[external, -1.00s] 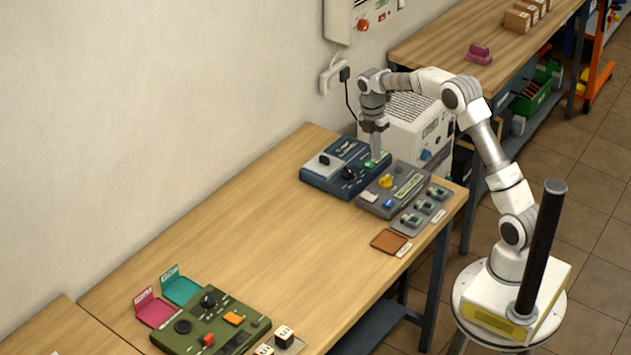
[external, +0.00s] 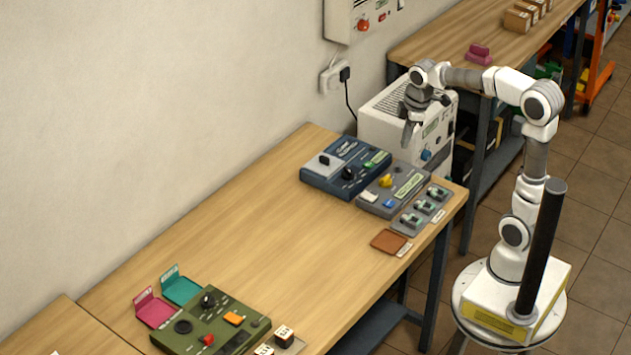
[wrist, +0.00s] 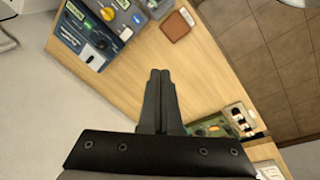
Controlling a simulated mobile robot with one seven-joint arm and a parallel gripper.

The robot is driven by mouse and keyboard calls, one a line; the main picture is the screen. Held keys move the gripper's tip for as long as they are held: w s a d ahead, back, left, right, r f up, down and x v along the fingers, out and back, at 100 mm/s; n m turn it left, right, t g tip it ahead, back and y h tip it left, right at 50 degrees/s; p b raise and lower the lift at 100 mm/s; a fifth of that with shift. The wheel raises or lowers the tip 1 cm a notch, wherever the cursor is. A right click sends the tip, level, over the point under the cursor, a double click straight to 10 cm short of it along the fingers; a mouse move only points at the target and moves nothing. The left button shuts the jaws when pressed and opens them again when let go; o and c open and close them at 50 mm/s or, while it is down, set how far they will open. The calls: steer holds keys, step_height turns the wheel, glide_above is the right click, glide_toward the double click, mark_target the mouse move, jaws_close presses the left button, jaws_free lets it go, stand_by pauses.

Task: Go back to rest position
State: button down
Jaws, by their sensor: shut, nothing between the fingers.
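My gripper (external: 408,133) is in the air above the far right end of the wooden table, higher than the blue control box (external: 318,178) and the grey control box (external: 372,208). Its fingers are together and empty. In the wrist view the shut fingers (wrist: 159,75) point out over the bare table top, apart from everything on it. My arm is raised and bent, with its base on the round stand at the right.
A white cabinet (external: 385,130) stands behind the table near my gripper. A brown pad (external: 389,241) and a panel of switches (external: 423,212) lie near the table's right edge. A green control box (external: 190,338) sits at the near end. The table middle is clear.

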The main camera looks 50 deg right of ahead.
steer(key=s+a+m+t, duration=0.3)
steer(key=s+m, duration=0.5)
steer(key=s, duration=0.8)
steer(key=shift+a+f+m, duration=0.3)
steer(key=shift+a+f, duration=0.1)
steer(key=shift+a, duration=0.5)
stand_by(0.8)
